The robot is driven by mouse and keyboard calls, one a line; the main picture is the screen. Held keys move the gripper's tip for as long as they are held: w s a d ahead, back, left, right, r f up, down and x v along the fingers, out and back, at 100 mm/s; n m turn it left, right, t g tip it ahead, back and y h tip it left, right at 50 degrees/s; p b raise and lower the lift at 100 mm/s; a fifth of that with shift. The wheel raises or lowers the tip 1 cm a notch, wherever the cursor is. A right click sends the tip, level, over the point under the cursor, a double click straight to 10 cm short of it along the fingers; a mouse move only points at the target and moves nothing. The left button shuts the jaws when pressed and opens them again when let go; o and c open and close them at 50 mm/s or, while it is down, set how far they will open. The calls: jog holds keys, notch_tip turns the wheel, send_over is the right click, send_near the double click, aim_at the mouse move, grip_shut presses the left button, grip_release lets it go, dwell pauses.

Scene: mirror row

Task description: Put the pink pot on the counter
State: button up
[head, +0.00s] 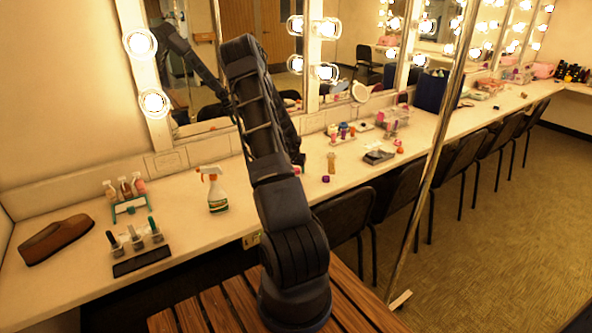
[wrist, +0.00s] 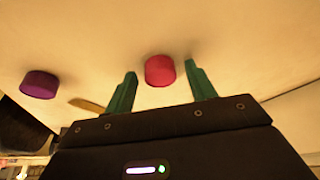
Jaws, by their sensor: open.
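The pink pot (wrist: 160,70) is a short, round, reddish-pink pot on the pale counter (wrist: 105,35) in the wrist view. It lies between the two green fingertips of my gripper (wrist: 161,69). The fingers are open, with a visible gap on each side of the pot. In the head view my arm hides most of the gripper, and I cannot make out the pink pot clearly. The long counter (head: 235,238) runs along the mirrors.
A spray bottle (head: 216,190) stands left of my arm. Chairs (head: 345,218) line the front edge.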

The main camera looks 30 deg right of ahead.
jog(key=v, duration=1.2)
jog(key=s+a+r+n+t+y, duration=0.1)
jog(key=s+a+r+n+y, duration=0.2)
jog(key=a+r, duration=0.8)
jog(key=s+a+r+n+t+y, duration=0.1)
jog(key=s+a+r+n+y, duration=0.1)
jog(key=s+a+r, duration=0.7)
jog(key=s+a+r+n, duration=0.2)
jog(key=s+a+r, duration=0.3)
jog(key=s+a, duration=0.3)
jog(key=s+a+r+n+h, duration=0.1)
jog(key=s+a+r+n, duration=0.2)
jog(key=s+a, duration=0.6)
jog(key=s+r, duration=0.2)
jog(key=s, duration=0.3)
jog(key=shift+a+r, duration=0.15)
jog(key=shift+a, duration=0.15)
jog(key=shift+o, duration=0.6)
jog(key=shift+s, duration=0.3)
